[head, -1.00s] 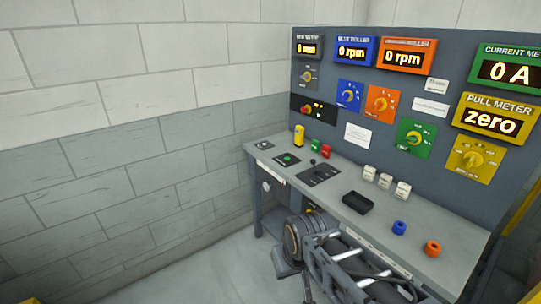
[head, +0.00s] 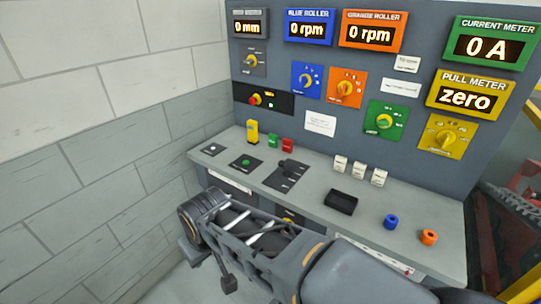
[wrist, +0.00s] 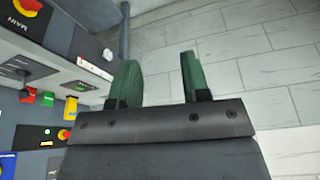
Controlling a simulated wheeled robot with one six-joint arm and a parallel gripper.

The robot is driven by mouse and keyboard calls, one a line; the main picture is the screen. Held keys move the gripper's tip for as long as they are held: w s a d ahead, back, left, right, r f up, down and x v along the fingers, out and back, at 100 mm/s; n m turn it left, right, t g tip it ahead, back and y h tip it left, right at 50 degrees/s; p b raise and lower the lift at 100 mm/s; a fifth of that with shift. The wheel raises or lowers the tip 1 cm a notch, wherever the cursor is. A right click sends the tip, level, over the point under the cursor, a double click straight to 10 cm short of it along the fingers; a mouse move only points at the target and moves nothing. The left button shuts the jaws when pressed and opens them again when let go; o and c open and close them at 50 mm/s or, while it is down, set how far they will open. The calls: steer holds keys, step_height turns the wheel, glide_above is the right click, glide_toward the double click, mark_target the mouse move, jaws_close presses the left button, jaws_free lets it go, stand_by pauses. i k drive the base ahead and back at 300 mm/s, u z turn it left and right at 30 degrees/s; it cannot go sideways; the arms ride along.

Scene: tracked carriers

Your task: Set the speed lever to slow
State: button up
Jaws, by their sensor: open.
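The speed lever appears to be the dark knob (head: 287,166) on a black slotted plate (head: 280,184) on the console desk. Its knob sits toward the far end of the plate in the head view; the markings are too small to read. The plate also shows at the left edge of the wrist view (wrist: 30,68). My gripper (wrist: 158,80) is open and empty, with two green fingers apart. It is off to the side of the lever plate, over the floor and wall side in the wrist view. I cannot make out its fingers in the head view.
An upright meter panel (head: 320,124) stands behind. A brick wall (head: 90,130) is left.

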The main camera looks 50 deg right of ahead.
mark_target(282, 163)
steer(key=z, duration=0.55)
steer(key=i, duration=1)
steer(key=z, duration=0.65)
